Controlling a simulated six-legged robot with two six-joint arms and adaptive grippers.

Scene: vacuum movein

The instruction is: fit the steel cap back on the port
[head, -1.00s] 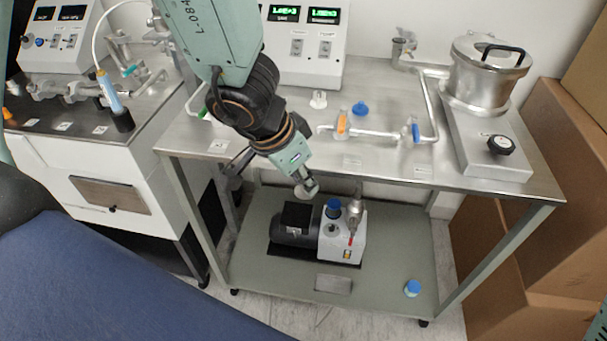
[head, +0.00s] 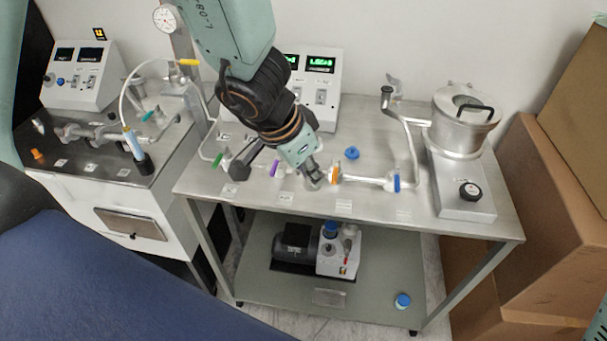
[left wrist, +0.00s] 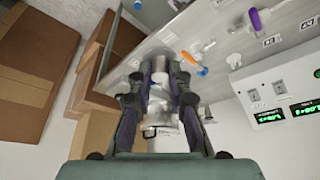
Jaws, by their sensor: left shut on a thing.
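My left gripper (head: 315,180) is over the middle of the steel bench, beside the orange valve (head: 335,174). It is shut on a small grey metal piece, which looks like the steel cap. The fingers mostly hide it in the head view. In the left wrist view the left gripper (left wrist: 158,88) has a finger on each side of blurred grey metal. I cannot tell there where the cap ends and the metalwork behind begins. I cannot tell which opening is the port. My right gripper is not in view.
A purple valve (head: 274,168) is left of the gripper.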

